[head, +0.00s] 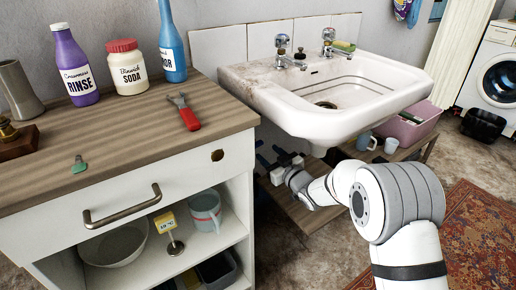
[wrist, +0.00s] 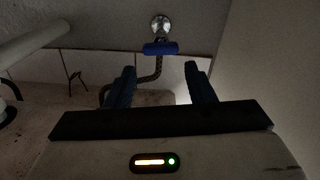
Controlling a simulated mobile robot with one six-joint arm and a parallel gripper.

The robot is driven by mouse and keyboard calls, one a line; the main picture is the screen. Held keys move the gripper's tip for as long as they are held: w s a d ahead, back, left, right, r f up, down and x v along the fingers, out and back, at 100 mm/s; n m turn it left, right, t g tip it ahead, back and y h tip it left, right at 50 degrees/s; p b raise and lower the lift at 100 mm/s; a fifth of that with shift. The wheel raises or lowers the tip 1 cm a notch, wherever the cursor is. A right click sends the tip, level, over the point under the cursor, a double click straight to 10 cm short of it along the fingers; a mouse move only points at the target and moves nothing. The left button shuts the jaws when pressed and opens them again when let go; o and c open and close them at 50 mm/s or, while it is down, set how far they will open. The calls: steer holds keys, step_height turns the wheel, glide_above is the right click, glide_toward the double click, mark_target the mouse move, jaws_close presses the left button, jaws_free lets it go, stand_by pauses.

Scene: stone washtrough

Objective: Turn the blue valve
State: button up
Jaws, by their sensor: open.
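The blue valve (wrist: 161,48) shows in the wrist view as a short blue handle, lying crosswise below a round metal fitting (wrist: 160,24) on the grey wall. A dark braided hose hangs from it. My gripper (wrist: 160,72) is open, with its two dark blue fingers apart. In the picture the valve sits between and just above the fingertips, and nothing is held. Whether the fingers reach as far as the valve is hard to tell. In the head view my gripper (head: 277,162) is under the sink, beside the cabinet; the valve cannot be made out there.
The white sink (head: 345,95) overhangs my arm. A cabinet (head: 200,170) stands close on the left, with bottles and red-handled pliers (head: 184,112) on top. A low wooden shelf (head: 310,215) lies below, with mugs and a pink tub (head: 408,125) at right. A pale pipe (wrist: 40,40) runs at left.

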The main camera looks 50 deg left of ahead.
mark_target(259, 145)
steer(key=shift+o, duration=1.4)
steer(key=shift+a+f, duration=0.15)
steer(key=shift+a, duration=0.35)
steer(key=shift+o, duration=0.4)
steer(key=a, duration=0.1)
steer(key=a+b, duration=0.1)
steer(key=a, duration=0.1)
steer(key=a+b, duration=0.1)
steer(key=a, duration=0.1)
steer(key=shift+w, duration=0.3)
steer(key=shift+w+a+b, duration=0.1)
steer(key=shift+a+b, duration=0.25)
steer(key=shift+a, duration=0.55)
steer(key=shift+c, duration=0.5)
